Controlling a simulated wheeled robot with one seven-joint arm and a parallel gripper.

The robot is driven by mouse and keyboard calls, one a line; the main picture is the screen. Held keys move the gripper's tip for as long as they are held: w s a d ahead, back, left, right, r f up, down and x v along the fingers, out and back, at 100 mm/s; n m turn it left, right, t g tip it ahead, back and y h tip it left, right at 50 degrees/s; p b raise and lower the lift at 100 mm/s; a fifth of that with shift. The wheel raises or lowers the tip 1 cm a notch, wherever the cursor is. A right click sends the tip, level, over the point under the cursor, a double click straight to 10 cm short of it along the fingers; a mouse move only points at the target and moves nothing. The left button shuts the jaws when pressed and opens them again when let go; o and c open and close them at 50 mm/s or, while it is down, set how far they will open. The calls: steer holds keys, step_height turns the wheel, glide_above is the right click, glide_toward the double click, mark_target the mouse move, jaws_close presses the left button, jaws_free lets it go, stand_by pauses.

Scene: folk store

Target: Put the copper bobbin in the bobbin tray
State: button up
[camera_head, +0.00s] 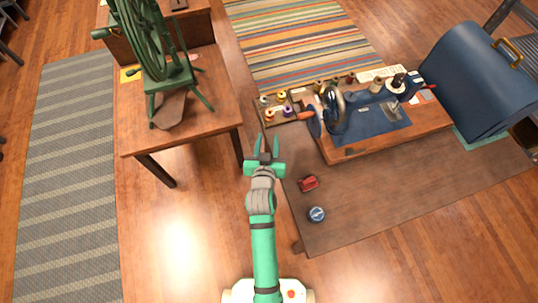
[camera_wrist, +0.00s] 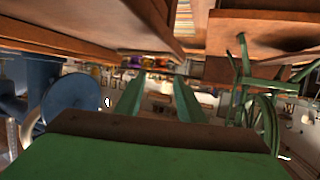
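My gripper (camera_head: 266,142) reaches forward over the near left edge of the brown work table in the head view. Its two green fingers are apart, and they also show apart in the wrist view (camera_wrist: 158,90), with nothing clearly held between them. A shallow wooden tray (camera_head: 276,122) with several coloured spools lies just beyond the fingertips, at the table's left end. I cannot tell which small spool is the copper bobbin. Small blurred coloured spools (camera_wrist: 135,62) show past the fingertips in the wrist view.
A sewing machine (camera_head: 334,108) on a wooden base stands right of the tray. A red item (camera_head: 308,183) and a blue round tin (camera_head: 317,214) lie on the near tabletop. A side table (camera_head: 200,125) with a green spinning wheel (camera_head: 150,45) is left. A blue case (camera_head: 468,80) stands right.

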steer(key=s+n+y, duration=0.1)
steer(key=s, duration=1.8)
steer(key=s+r, duration=0.4)
steer(key=s, duration=0.3)
steer(key=s+r+t, duration=0.1)
steer(key=s+r, duration=0.3)
steer(key=s, duration=0.4)
steer(key=shift+s+d+r, duration=0.15)
steer(key=shift+s+d, duration=0.05)
steer(key=shift+d, duration=0.2)
